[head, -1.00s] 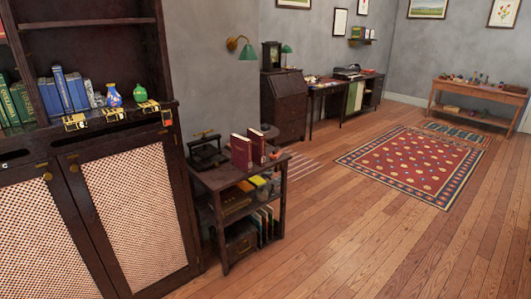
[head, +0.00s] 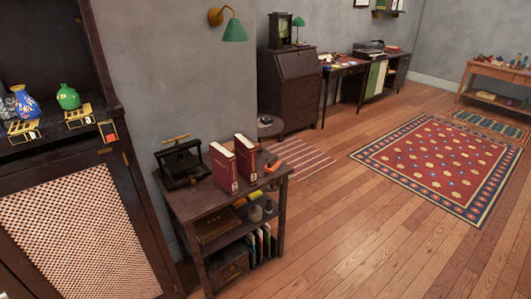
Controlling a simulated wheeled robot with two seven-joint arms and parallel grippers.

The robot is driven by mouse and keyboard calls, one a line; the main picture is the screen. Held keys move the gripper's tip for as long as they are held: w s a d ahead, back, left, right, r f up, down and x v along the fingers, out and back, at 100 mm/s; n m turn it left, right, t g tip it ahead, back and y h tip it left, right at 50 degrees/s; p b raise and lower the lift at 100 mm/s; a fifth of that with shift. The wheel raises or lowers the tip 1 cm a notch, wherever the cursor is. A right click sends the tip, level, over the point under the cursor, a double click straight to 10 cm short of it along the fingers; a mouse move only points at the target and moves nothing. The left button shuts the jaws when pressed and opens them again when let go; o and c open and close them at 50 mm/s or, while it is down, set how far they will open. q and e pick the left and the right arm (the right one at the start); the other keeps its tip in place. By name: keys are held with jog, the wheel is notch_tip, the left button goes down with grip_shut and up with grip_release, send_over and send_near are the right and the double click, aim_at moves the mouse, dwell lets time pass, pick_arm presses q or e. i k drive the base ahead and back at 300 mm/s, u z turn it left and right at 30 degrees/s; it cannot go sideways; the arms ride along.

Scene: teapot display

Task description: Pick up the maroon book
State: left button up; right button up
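Two maroon books stand upright side by side on top of a dark wooden side table (head: 200,197). The nearer maroon book (head: 222,168) is at the left, and the other maroon book (head: 245,158) stands just behind it to the right. Both show pale markings on their spines. I cannot tell which of the two the task means. Neither of my grippers shows in the head view.
A dark press-like device (head: 182,165) stands left of the books, and a small orange object (head: 272,166) lies to their right. The table's lower shelves hold boxes and thin books. A dark cabinet (head: 75,160) stands at the left.

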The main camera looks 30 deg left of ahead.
aim_at(223, 162)
jog(key=u, duration=0.5)
jog(key=i, duration=1.25)
jog(key=u, duration=1.05)
